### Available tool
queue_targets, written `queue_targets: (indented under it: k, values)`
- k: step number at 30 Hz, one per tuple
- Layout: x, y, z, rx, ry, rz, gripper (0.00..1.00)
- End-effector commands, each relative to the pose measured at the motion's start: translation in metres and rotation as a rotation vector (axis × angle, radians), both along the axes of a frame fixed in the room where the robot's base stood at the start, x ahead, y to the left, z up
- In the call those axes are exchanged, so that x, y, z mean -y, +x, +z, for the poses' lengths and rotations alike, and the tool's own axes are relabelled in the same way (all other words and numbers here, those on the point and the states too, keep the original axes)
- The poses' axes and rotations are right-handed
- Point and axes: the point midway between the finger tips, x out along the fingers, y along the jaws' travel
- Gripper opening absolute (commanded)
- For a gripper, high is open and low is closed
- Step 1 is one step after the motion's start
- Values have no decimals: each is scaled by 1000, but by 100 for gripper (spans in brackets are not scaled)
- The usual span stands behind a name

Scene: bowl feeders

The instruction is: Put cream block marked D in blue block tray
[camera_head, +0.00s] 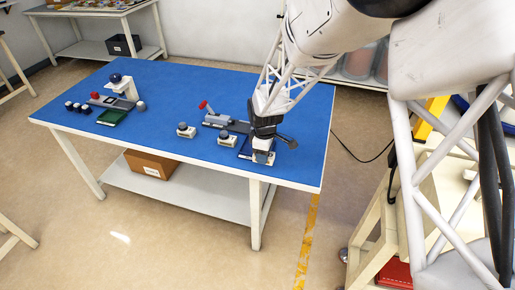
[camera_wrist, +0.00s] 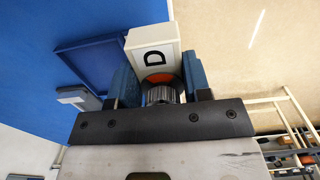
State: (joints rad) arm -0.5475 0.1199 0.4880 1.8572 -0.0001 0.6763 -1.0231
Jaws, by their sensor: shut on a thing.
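The cream block marked D (camera_wrist: 150,42) is between the two blue fingers of my gripper (camera_wrist: 156,78) in the wrist view. Its black D faces the camera, with an orange-red patch below the letter. My gripper is shut on it. In the head view my gripper (camera_head: 263,146) is at the right end of the blue table, with the cream block (camera_head: 262,157) at its tip. The blue tray (camera_wrist: 88,62) lies left of the block in the wrist view, and partly shows beside my gripper in the head view (camera_head: 244,152). I cannot tell whether the block touches anything below.
Two pale blocks with grey knobs (camera_head: 186,131) (camera_head: 227,139) stand left of my gripper. A grey feeder with a red handle (camera_head: 212,117) is behind them. A green tray (camera_head: 113,117) and several small dark pieces are farther left. The blue table (camera_head: 170,95) is clear between the groups.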

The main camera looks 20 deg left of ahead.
Motion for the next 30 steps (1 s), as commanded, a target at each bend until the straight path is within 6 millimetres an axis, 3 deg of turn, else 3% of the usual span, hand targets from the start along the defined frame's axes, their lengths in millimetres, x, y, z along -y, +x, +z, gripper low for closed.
queue_targets:
  k: [3,11,23,30]
  values:
    - [12,-15,-1,-1,0,-1,15]
    - [23,-29,-2,0,0,0,15]
    - [24,-30,-2,0,0,0,15]
    - [18,-19,-3,1,0,0,15]
